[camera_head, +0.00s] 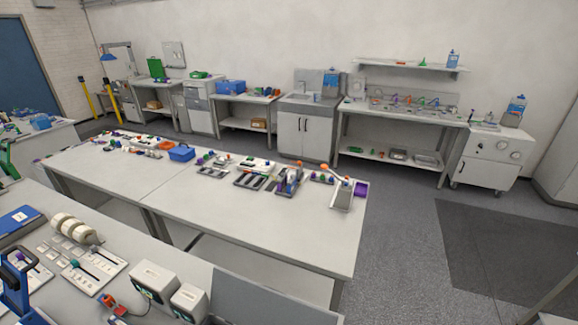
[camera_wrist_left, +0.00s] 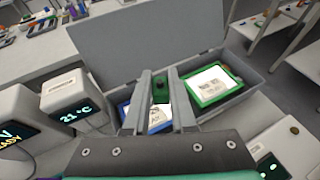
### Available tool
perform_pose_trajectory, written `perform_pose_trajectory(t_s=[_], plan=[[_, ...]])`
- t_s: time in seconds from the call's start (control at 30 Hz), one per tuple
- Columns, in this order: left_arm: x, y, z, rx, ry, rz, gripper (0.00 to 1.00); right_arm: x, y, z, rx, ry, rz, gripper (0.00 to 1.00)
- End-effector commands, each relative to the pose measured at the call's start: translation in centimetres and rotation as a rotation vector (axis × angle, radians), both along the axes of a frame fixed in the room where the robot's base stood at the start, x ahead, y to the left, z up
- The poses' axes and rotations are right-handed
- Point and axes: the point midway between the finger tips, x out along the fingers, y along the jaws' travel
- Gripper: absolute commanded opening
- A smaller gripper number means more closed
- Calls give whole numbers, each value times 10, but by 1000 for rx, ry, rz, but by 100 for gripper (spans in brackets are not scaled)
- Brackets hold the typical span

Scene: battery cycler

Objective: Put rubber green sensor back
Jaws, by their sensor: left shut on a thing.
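My left gripper (camera_wrist_left: 159,78) shows in the left wrist view, its two grey fingers shut on a small dark green block (camera_wrist_left: 160,88), which looks like the green sensor. The block is held above an open grey box (camera_wrist_left: 160,35). Inside the box, a blue-framed piece with a white label (camera_wrist_left: 158,119) lies partly hidden behind the fingers. A green-framed piece with a white label (camera_wrist_left: 211,83) lies to the right. I cannot tell whether the held block touches anything. Neither gripper shows in the head view.
A cream unit reading 21 °C (camera_wrist_left: 68,97) stands left of the box in the wrist view, beside another lit display (camera_wrist_left: 15,133). In the head view, cream units (camera_head: 154,283) stand on the near bench beside a grey box (camera_head: 270,305). The middle bench (camera_head: 260,225) has a clear front.

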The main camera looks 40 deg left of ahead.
Motion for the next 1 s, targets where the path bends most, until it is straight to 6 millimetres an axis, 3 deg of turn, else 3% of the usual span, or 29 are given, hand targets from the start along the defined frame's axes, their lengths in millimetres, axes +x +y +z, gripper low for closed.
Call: perform_pose_trajectory(t_s=[0.03,0.2,0.5,0.73,0.87,1.0], plan=[[15,-20,4,4,-1,-89,0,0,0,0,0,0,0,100],[44,-72,15,2,-2,-282,0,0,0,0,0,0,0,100],[65,-130,29,0,-1,-451,0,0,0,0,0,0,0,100],[74,-153,38,1,-3,-496,0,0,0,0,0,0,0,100],[78,-145,40,-2,0,-403,0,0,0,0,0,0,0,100],[79,-144,64,-2,-1,-407,0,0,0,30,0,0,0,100]])
